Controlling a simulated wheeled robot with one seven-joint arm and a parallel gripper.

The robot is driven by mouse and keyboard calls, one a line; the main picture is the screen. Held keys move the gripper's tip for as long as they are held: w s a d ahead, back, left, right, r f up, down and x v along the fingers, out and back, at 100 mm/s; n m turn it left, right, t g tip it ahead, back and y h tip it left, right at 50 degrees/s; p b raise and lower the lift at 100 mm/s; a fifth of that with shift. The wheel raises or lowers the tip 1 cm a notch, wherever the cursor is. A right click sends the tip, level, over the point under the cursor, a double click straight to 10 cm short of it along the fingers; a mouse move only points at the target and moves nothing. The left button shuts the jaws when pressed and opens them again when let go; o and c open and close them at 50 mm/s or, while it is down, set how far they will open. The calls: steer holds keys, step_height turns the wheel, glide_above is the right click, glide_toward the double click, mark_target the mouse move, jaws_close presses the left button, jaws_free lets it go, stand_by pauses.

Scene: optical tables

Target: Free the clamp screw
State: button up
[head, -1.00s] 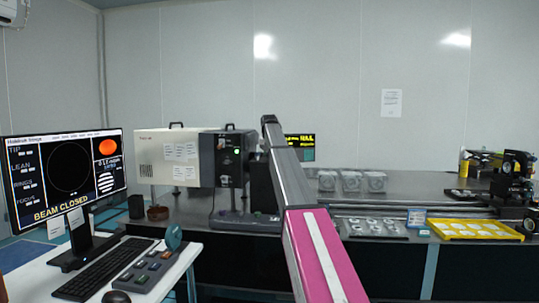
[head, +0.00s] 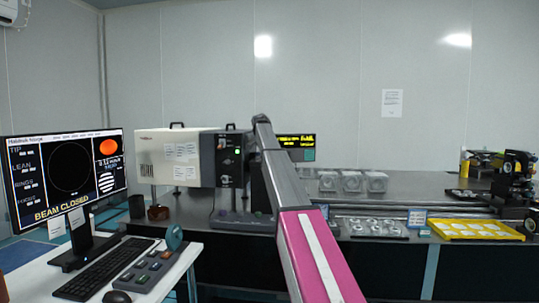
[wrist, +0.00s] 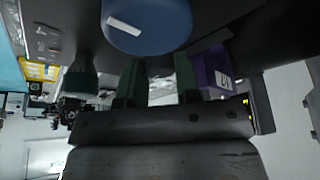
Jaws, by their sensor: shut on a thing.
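In the wrist view, a large round blue knob (wrist: 150,28) with a white mark fills the top middle. My gripper (wrist: 158,72) has two green fingers that reach up to this knob and are shut on it; the knob hides the fingertips. I cannot tell for sure that this knob is the clamp screw. A smaller teal knob (wrist: 82,80) is left of the fingers, and a purple block (wrist: 212,70) with a white label is right of them. In the head view, my arm hides the gripper and the knob.
The grey-and-white instrument (head: 190,160) stands on the dark optical table (head: 425,183). At the left, a monitor (head: 67,178) reads "BEAM CLOSED" above a keyboard (head: 105,268).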

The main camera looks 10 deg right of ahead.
steer(key=shift+m, duration=0.3)
steer(key=o, duration=0.9)
steer(key=v, duration=1)
steer(key=shift+a+r, duration=0.1)
steer(key=shift+r, duration=0.3)
